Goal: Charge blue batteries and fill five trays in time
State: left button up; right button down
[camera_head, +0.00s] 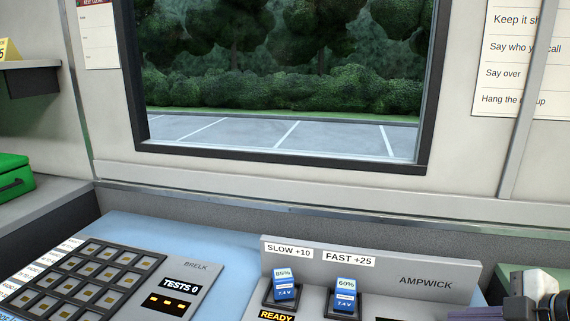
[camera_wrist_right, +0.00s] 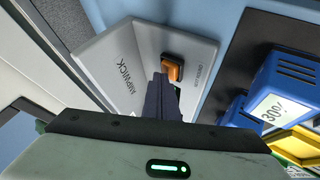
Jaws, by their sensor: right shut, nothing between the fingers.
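Two blue batteries stand in the grey AMPWICK charger (camera_head: 425,268) in the head view. The one marked 85% (camera_head: 284,286) is in the slot labelled SLOW +10. The one marked 60% (camera_head: 345,295) is in the slot labelled FAST +25. A READY sign shows below the slow slot. In the right wrist view, my right gripper (camera_wrist_right: 162,84) is shut and empty, its tips at the orange button (camera_wrist_right: 173,67) on the charger. Whether they touch it I cannot tell. A blue battery marked 30% (camera_wrist_right: 285,90) shows at the right there. My left gripper is out of view.
The BRELK tester (camera_head: 195,275), with a TESTS 0 sign and a grid of dark cells, is left of the charger. A green case (camera_head: 14,178) sits on the left side counter. A window is behind. Blue desk surface (camera_head: 160,228) shows bare behind the tester.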

jog(key=shift+r, duration=0.55)
jog(key=shift+r+p, duration=0.1)
jog(key=shift+p, duration=0.2)
notch_tip(320, 180, up, 6)
jog(key=p, duration=0.3)
dwell(0.4)
